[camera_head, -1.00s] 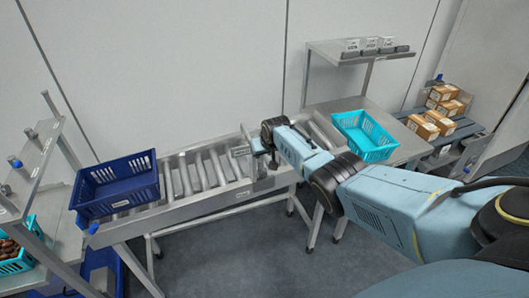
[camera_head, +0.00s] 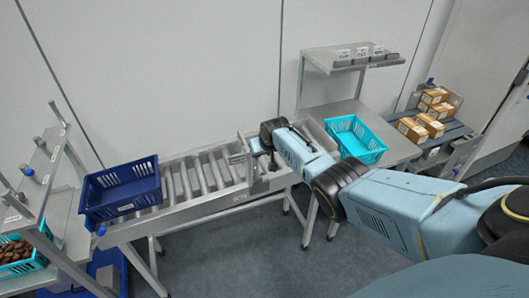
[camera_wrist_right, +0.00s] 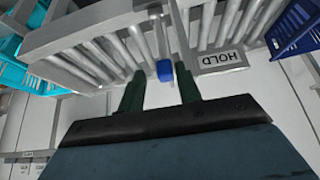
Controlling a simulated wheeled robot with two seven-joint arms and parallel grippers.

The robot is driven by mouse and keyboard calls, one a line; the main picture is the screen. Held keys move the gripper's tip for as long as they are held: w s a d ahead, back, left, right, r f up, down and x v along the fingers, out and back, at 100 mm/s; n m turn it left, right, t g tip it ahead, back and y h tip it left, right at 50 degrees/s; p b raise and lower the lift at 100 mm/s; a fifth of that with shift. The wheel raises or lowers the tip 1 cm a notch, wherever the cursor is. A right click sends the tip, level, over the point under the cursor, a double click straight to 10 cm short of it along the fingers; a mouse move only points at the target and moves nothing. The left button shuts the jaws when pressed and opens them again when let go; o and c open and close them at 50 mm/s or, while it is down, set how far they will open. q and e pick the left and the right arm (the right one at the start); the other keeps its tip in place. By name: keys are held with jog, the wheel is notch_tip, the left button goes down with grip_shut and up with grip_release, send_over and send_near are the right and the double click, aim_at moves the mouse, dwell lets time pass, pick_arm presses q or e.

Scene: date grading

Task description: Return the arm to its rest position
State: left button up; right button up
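My right arm comes in from the right in the head view, stretched out over the roller conveyor (camera_head: 215,205). Its gripper (camera_head: 262,160) is small and partly hidden there, near the upright plate at the conveyor's middle. In the right wrist view the two dark fingers of my right gripper (camera_wrist_right: 160,72) stand apart. A small blue block (camera_wrist_right: 165,70) shows between the fingertips, seemingly beyond them at the end of a metal bar; I see no grip on it. My left arm and gripper are not in view.
A dark blue crate (camera_head: 121,197) sits on the conveyor's left end. A teal crate (camera_head: 369,152) stands on the right table, below a shelf (camera_head: 335,64). Boxes (camera_head: 412,130) lie farther right. A teal crate of dates (camera_head: 38,262) is at far left. A HOLD sign (camera_wrist_right: 222,57) is near the gripper.

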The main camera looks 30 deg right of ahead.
jog(key=shift+w+f, duration=0.1)
dwell(0.3)
jog(key=s+a+f+n+g+b, duration=0.1)
jog(key=s+a+f+b, duration=0.15)
jog(key=s+f, duration=0.7)
jog(key=s+a+f+n+g+b, duration=0.15)
jog(key=s+f+b, duration=0.35)
jog(key=f, duration=0.8)
jog(key=s+a+f+b, duration=0.2)
jog(key=s+f, duration=0.7)
jog(key=f, duration=0.2)
jog(key=s+a+f+b, duration=0.2)
jog(key=s+f, duration=0.4)
jog(key=s, duration=0.6)
jog(key=s+a+f+n+g+b, duration=0.1)
jog(key=s+a+f+b, duration=0.2)
jog(key=s+f, duration=0.4)
jog(key=s+a+f+n+g+y+b, duration=0.1)
jog(key=s+a+f+b, duration=0.2)
jog(key=s, duration=1.4)
notch_tip(320, 180, down, 4)
jog(key=shift+s+a, duration=0.3)
jog(key=shift+a, duration=0.4)
jog(key=shift+g, duration=0.25)
